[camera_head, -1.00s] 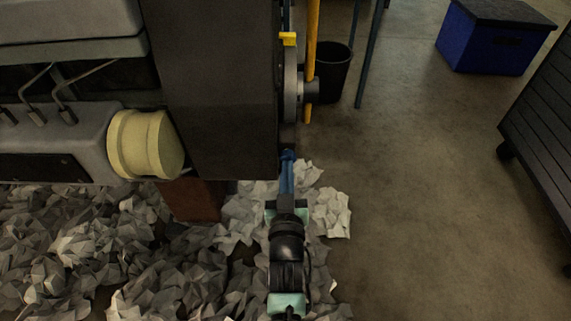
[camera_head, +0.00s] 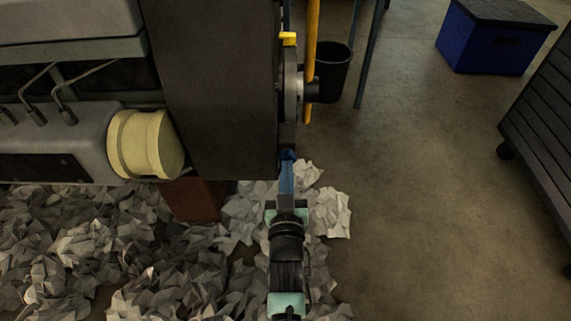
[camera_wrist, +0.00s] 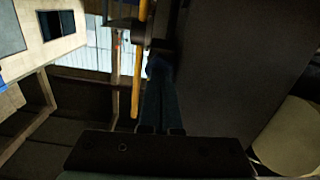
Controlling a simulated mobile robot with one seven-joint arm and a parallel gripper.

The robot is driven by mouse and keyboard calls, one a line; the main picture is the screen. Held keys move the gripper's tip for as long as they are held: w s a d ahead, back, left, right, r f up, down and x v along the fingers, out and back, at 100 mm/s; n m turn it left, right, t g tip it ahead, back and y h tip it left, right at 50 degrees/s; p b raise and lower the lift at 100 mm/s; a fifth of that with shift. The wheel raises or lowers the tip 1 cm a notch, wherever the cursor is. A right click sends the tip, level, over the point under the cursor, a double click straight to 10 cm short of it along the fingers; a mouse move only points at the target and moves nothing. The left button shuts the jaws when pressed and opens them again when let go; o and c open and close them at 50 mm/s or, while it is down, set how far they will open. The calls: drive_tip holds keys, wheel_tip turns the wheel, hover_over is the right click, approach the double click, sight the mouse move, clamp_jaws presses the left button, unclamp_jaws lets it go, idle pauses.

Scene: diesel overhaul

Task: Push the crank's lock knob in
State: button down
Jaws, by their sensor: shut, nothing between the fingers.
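The crank shows at the engine's right end in the head view, as a grey disc (camera_head: 290,85) seen edge-on with a dark hub and an orange bar (camera_head: 312,45). The orange bar also shows in the wrist view (camera_wrist: 137,75). My gripper (camera_head: 287,168) is shut and empty, with its blue fingers pointing up the picture just below the disc.
The dark engine block (camera_head: 215,90) stands close left of my gripper, with a cream cylinder (camera_head: 145,143) beyond. Crumpled grey pieces (camera_head: 110,250) cover the floor below. A black bin (camera_head: 332,75) stands behind the crank. Open floor lies right, toward a blue box (camera_head: 490,40).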

drive_tip(key=s+b, duration=0.3)
drive_tip(key=s, duration=0.2)
drive_tip(key=shift+s, duration=0.4)
idle(0.8)
